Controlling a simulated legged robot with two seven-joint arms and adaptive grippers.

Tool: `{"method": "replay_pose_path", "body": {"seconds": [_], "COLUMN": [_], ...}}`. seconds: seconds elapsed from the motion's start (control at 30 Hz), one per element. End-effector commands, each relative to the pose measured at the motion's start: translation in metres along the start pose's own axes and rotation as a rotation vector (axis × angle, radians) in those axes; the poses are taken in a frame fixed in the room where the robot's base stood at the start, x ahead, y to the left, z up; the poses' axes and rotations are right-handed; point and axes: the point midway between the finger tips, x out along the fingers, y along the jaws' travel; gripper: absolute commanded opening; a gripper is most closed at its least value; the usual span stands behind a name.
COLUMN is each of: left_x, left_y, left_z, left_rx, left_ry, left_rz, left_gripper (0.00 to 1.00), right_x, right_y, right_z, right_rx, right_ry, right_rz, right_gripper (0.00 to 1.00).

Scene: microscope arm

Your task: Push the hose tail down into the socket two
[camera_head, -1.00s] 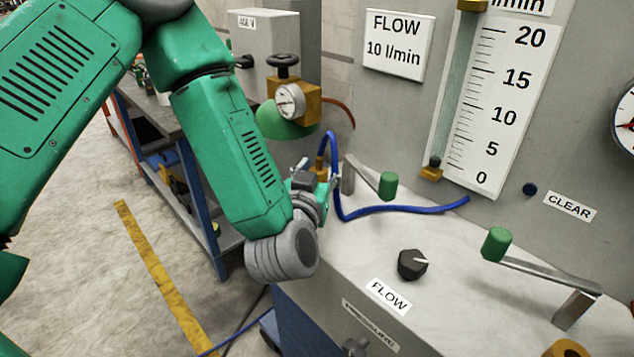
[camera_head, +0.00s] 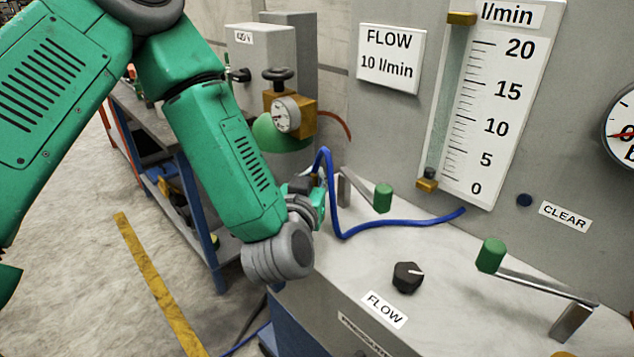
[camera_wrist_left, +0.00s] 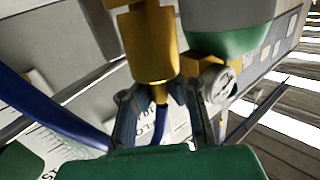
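My left gripper (camera_head: 318,190) is over the back left of the bench top, partly hidden by its own wrist. In the left wrist view its fingers (camera_wrist_left: 163,105) close in on the narrow neck of a brass fitting (camera_wrist_left: 150,45), with a short blue hose end (camera_wrist_left: 159,122), the hose tail, between them. The contact itself is hard to see. The blue hose (camera_head: 400,220) arches up beside the gripper, drops and runs right across the bench top. It also shows at the left wrist view's left edge (camera_wrist_left: 40,122). No socket can be told for certain. My right gripper is out of view.
A bracket with a green knob (camera_head: 383,198) stands just right of the gripper. Another green-knobbed lever (camera_head: 491,255) and a black flow knob (camera_head: 407,277) are nearer. A gauge with brass valve (camera_head: 287,115) is behind.

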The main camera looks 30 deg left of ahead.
Motion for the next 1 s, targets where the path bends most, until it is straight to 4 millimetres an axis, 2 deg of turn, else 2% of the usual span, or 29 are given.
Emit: {"method": "replay_pose_path", "body": {"seconds": [0.2, 0.4, 0.53, 0.83, 0.97, 1.0], "left_x": [-0.003, -0.004, -0.005, -0.004, -0.004, -0.004], "left_y": [0.001, 0.003, 0.003, 0.001, 0.001, 0.001], "left_z": [-0.050, -0.082, -0.092, -0.093, -0.093, -0.093], "left_rx": [-0.005, -0.002, -0.001, -0.003, -0.003, -0.003], "left_ry": [0.010, 0.007, 0.006, 0.004, 0.005, 0.005], "left_rz": [0.002, 0.002, 0.003, 0.001, 0.001, 0.001], "left_gripper": [0.00, 0.00, 0.00, 0.02, 0.47, 0.61], "right_x": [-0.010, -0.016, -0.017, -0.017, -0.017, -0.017], "right_y": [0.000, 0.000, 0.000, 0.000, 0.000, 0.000], "right_z": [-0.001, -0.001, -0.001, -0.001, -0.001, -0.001], "right_rx": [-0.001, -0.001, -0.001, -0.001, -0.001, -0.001], "right_ry": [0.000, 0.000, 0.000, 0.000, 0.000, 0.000], "right_rz": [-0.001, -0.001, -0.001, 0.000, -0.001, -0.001], "right_gripper": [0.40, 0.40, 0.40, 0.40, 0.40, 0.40]}}
